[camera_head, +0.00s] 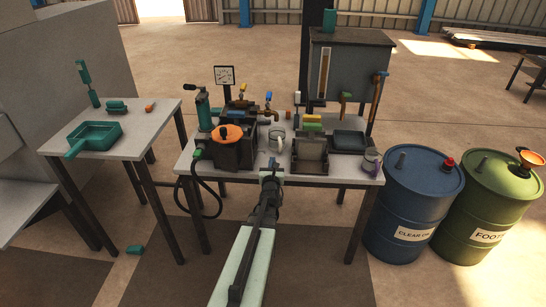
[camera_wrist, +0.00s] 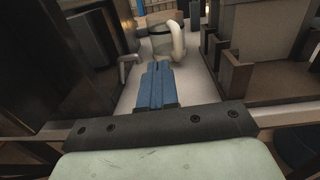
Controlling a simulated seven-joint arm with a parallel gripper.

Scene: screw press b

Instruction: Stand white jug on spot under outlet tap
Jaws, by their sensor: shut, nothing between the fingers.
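The white jug (camera_head: 276,141) stands upright on the workbench, between the dark press block and the grey open box. No marked spot is distinguishable.
A purple-grey jug (camera_head: 371,160) stands at the bench's right end. A narrow strip of bench (camera_wrist: 128,95) is clear.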

